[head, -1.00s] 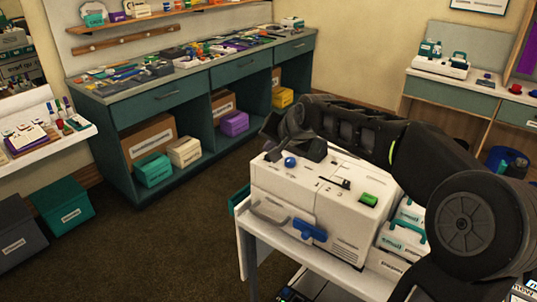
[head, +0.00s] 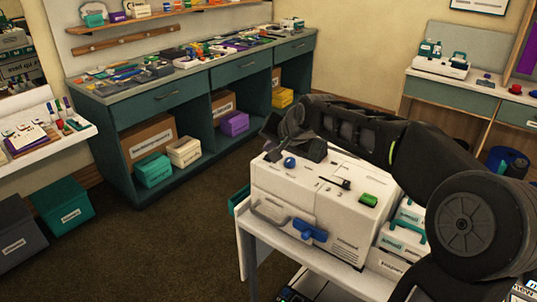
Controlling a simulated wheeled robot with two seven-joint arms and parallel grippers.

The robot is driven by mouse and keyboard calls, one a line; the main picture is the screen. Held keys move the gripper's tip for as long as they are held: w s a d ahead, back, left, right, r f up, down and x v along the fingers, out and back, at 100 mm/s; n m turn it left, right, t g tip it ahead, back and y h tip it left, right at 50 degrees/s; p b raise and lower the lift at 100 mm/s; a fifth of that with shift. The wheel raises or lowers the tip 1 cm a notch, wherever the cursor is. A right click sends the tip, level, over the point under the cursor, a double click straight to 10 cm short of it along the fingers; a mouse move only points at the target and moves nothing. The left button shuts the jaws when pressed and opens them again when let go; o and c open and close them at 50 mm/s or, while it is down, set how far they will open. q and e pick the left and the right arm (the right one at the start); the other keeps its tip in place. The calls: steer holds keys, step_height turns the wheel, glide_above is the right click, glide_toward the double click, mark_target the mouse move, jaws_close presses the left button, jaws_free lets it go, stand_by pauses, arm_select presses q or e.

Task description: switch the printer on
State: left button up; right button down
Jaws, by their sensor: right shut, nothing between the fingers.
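The printer (head: 295,199) is a white box on a small white table in the lower middle. Its top carries a blue knob (head: 289,162), a small black lever or switch (head: 341,183) and a green button (head: 368,200). Its front has a blue handle (head: 310,231) and a grey handle (head: 268,214). My right gripper (head: 274,153) is shut and empty, at the printer's back left top, close to the blue knob. I cannot tell whether it touches the printer. My right arm hides the area behind the printer. My left gripper is not in view.
White boxes (head: 402,240) with a teal handle stand right of the printer. A long teal workbench (head: 160,97) covered in small items runs along the back wall. A desk (head: 450,95) with another white machine (head: 440,63) stands at the right. Brown carpet at left centre is clear.

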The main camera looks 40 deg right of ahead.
stand_by(0.4)
steer(key=shift+f+b, duration=0.45)
steer(key=shift+s, duration=0.1)
steer(key=shift+r, duration=0.3)
stand_by(0.3)
steer(key=shift+r+p, duration=2.4)
steer(key=shift+r, duration=0.7)
